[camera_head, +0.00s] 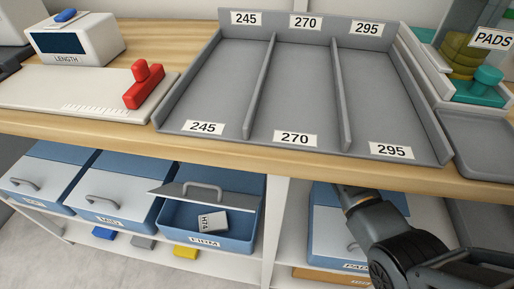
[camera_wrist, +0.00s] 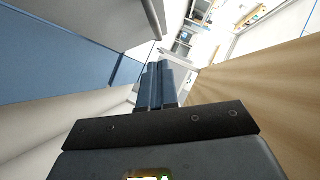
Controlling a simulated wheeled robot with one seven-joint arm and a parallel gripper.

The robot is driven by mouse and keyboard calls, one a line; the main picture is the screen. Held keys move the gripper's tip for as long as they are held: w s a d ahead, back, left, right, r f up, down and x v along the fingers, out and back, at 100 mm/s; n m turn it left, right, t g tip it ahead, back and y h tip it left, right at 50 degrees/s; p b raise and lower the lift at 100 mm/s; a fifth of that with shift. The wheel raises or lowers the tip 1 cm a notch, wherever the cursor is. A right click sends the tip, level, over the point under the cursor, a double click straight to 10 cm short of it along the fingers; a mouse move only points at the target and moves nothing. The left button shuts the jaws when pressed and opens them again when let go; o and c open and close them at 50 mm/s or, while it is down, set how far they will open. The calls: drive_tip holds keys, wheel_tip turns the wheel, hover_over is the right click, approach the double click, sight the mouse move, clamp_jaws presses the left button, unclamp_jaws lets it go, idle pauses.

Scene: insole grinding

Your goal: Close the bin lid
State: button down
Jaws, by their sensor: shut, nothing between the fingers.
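The bin with the raised lid is a blue bin (camera_head: 207,238) labelled FIRM, on the shelf under the bench. Its grey lid (camera_head: 180,192) with a handle is tilted up, leaving the front open. A small grey box (camera_head: 212,221) lies inside. My gripper (camera_wrist: 158,70) shows in the wrist view with its two fingers together and nothing held. In the head view my arm reaches in from the lower right, in front of another bin and to the right of the open one. The fingers cannot be made out there.
Two blue bins with closed lids (camera_head: 35,180) (camera_head: 112,193) stand left of the open bin. A white upright post (camera_head: 273,225) separates it from the right-hand bin (camera_head: 328,225) behind my arm. The wooden bench edge (camera_head: 240,155) overhangs the shelf.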

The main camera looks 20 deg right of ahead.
sight(219, 190)
drive_tip(key=shift+s+a+f, duration=0.6)
drive_tip(key=shift+a+f, duration=0.05)
drive_tip(key=shift+a, duration=0.25)
drive_tip(key=shift+s+a+f, duration=0.55)
drive_tip(key=shift+a+f, duration=0.1)
drive_tip(key=shift+a, duration=0.25)
drive_tip(key=shift+s+a+f+n+t+h+p, duration=0.15)
drive_tip(key=shift+s+a+f+n+h+p, duration=0.15)
drive_tip(key=shift+s, duration=0.2)
drive_tip(key=shift+s+a+f+n+t+h+p, duration=0.1)
drive_tip(key=shift+s+a+n+t+h+p, duration=0.15)
drive_tip(key=shift+s+a, duration=0.2)
drive_tip(key=shift+s+a+f+n+h, duration=0.15)
drive_tip(key=shift+s+f+n+h, duration=0.05)
drive_tip(key=shift+s+n+h, duration=0.15)
